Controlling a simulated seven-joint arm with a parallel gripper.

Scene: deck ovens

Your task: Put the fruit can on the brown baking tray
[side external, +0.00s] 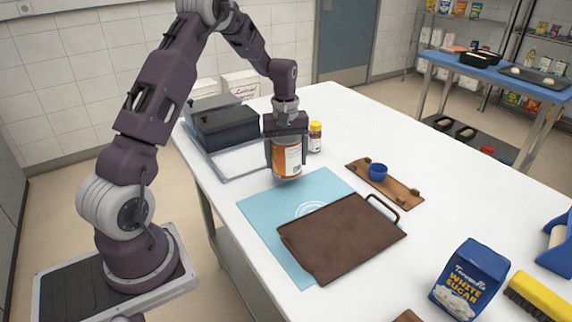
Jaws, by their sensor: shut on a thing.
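The fruit can (287,160) has an orange and white label. My gripper (287,148) is shut around it from above and holds it upright. The can appears to be above the far left part of the light blue mat; the exact height of its base is hard to tell. The brown baking tray (340,236) lies nearer the camera, partly over the blue mat, with a wire handle at its right end. Its top is bare. The can is apart from the tray, beyond its far left edge.
The blue mat (258,215) lies on the white table. Behind my gripper stand a small yellow-capped jar (315,137) and a black box (218,128). A sugar bag (470,280) and yellow brush (538,297) are front right.

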